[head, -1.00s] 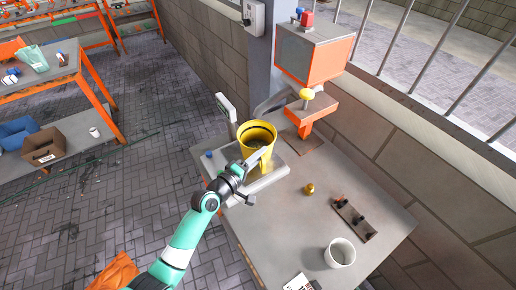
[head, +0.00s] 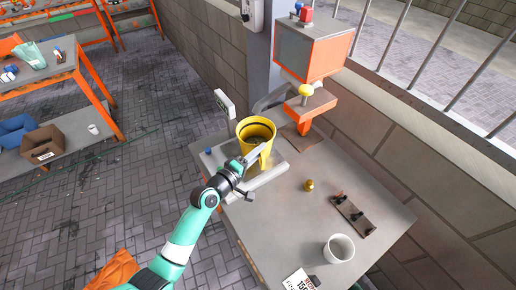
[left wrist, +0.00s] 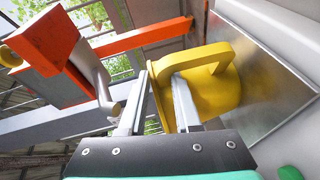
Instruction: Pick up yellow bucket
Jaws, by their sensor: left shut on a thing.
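The yellow bucket (head: 256,132), with a dark band inside its rim, stands upright on the metal plate of a bench scale (head: 268,182). I cannot tell a gap between bucket and scale plate. My right gripper is not in view.
On the grey bench (head: 290,225) stand a white cup (head: 339,249), a small brass weight (head: 309,185) and a dark strip with pegs (head: 353,214). An orange machine (head: 313,50) with a yellow knob (head: 305,90) stands behind the bucket. The scale's display (head: 224,103) rises at the left.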

